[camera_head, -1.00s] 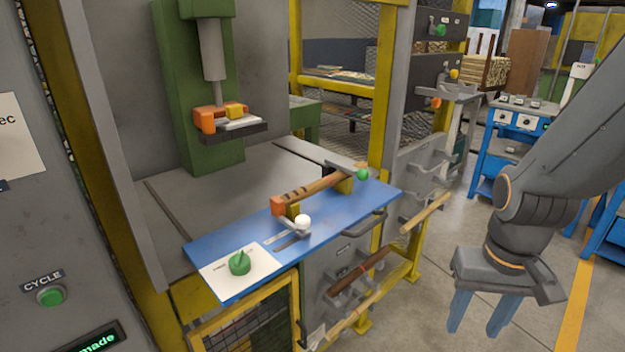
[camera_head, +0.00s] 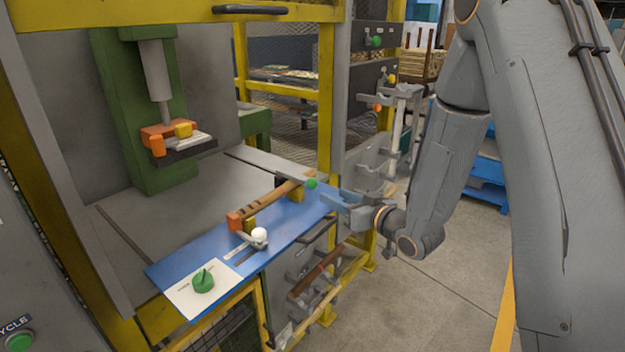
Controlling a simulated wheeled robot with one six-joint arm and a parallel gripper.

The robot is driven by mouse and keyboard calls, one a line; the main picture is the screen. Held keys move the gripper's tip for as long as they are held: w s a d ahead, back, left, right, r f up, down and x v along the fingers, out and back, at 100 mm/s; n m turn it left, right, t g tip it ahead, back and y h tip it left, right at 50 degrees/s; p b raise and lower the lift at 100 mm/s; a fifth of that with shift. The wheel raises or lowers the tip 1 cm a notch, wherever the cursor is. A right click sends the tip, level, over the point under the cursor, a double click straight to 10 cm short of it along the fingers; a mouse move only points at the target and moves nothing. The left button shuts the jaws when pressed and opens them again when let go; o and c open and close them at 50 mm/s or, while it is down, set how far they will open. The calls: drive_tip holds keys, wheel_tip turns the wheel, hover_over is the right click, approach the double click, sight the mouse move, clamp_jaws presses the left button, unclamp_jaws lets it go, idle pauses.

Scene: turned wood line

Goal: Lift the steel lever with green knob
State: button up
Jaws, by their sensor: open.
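A green ball knob (camera_head: 311,183) shows at the far right end of the blue panel (camera_head: 185,262), beside the end of a wooden spindle. The steel lever under it is mostly hidden, so I cannot tell its angle.
A lever with a white knob (camera_head: 259,235) and a green rotary knob (camera_head: 203,281) are on the panel. The turned wooden spindle (camera_head: 268,203) lies between holders behind them. A yellow post (camera_head: 325,110) stands behind the green knob. Open floor (camera_head: 440,290) lies to the right.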

sight(317, 184)
drive_tip(key=shift+s+a+r+y, duration=0.4)
drive_tip(key=shift+a+r+y, duration=0.2)
drive_tip(key=shift+a+y, duration=0.25)
drive_tip(key=shift+r+n+y, duration=0.2)
drive_tip(key=shift+n+y, duration=0.05)
drive_tip(key=shift+n, duration=0.05)
drive_tip(key=shift+w+a+p, duration=0.2)
drive_tip(key=shift+a+p, duration=0.1)
drive_tip(key=shift+p+x, duration=0.9)
drive_tip(key=shift+x, duration=2.6)
drive_tip(key=shift+w+d+r, duration=0.1)
drive_tip(key=shift+r, duration=0.05)
drive_tip(key=c, duration=1)
drive_tip(key=shift+d+t, duration=0.1)
drive_tip(key=shift+t, duration=0.2)
clamp_jaws()
